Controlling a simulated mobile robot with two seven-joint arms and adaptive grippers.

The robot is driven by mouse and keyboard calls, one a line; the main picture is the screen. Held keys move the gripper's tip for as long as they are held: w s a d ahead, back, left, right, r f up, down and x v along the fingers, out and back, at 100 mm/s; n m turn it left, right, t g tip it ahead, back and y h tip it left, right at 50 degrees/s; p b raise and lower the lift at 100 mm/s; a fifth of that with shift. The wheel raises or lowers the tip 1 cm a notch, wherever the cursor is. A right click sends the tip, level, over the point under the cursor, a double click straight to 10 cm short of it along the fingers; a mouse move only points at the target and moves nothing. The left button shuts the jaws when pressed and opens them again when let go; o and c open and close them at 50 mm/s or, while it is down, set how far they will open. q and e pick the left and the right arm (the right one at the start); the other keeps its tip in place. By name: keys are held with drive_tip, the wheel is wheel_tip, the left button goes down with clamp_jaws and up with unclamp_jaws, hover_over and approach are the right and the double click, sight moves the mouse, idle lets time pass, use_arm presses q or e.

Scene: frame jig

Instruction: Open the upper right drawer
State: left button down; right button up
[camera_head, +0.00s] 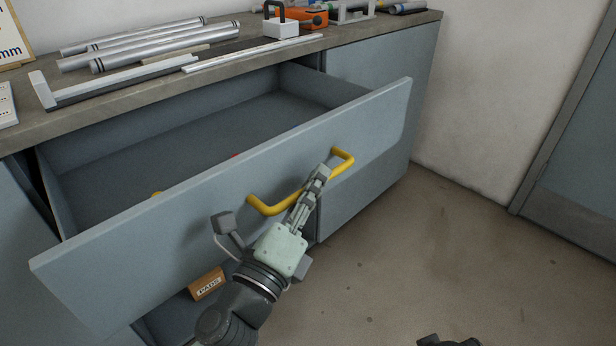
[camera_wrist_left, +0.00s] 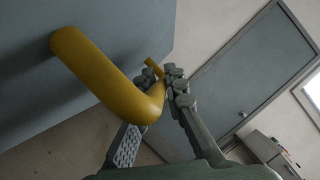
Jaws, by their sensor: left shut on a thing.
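The upper drawer (camera_head: 215,215) is a wide blue-grey drawer, pulled well out from the cabinet so its inside shows. Its yellow bar handle (camera_head: 262,207) runs along the front panel. My left gripper (camera_head: 322,172) is at the handle, toward its right part, and is shut on it. In the left wrist view the handle (camera_wrist_left: 95,72) passes between the fingers of my left gripper (camera_wrist_left: 158,100). At the bottom edge of the head view a small dark part shows; I cannot tell what it is.
The worktop (camera_head: 225,58) above holds metal tubes (camera_head: 165,53), rails and an orange tool (camera_head: 312,17). An orange box labelled PADS (camera_head: 207,284) lies in an open space below the drawer. Floor (camera_head: 450,250) to the right is clear, up to a grey door (camera_head: 580,170).

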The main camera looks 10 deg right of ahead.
use_arm(q)
drive_tip(key=c, duration=1.6)
unclamp_jaws()
drive_tip(key=shift+o, duration=0.2)
drive_tip(key=v, duration=1.2)
